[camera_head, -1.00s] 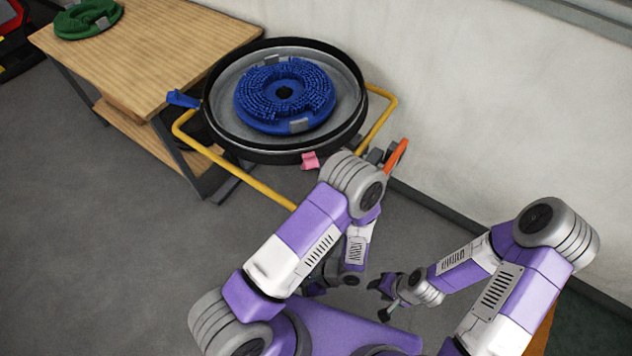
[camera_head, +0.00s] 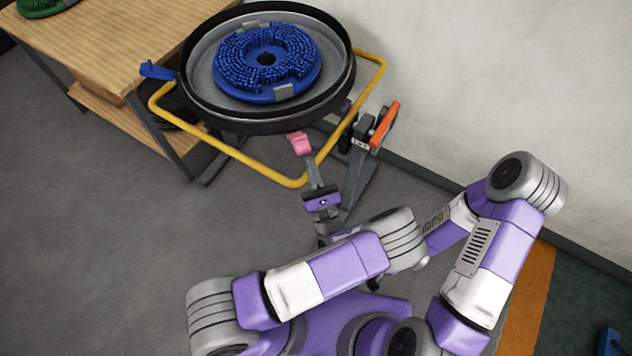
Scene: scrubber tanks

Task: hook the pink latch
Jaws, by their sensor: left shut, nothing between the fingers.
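The pink latch (camera_head: 300,143) sits at the front rim of the round black tank (camera_head: 232,126), just above the yellow frame bar. My left gripper (camera_head: 312,170) reaches up from below, its shut fingers just under the pink latch. I cannot tell whether the fingertips touch it. Nothing shows between the fingers. My right gripper is hidden behind my arms.
A blue latch (camera_head: 158,70) is on the tank's left side. A blue brush disc (camera_head: 268,62) lies in the tank. The yellow frame (camera_head: 231,152) surrounds the tank. An orange pedal-like part (camera_head: 385,124) stands to the right. A wooden table (camera_head: 120,40) is at left.

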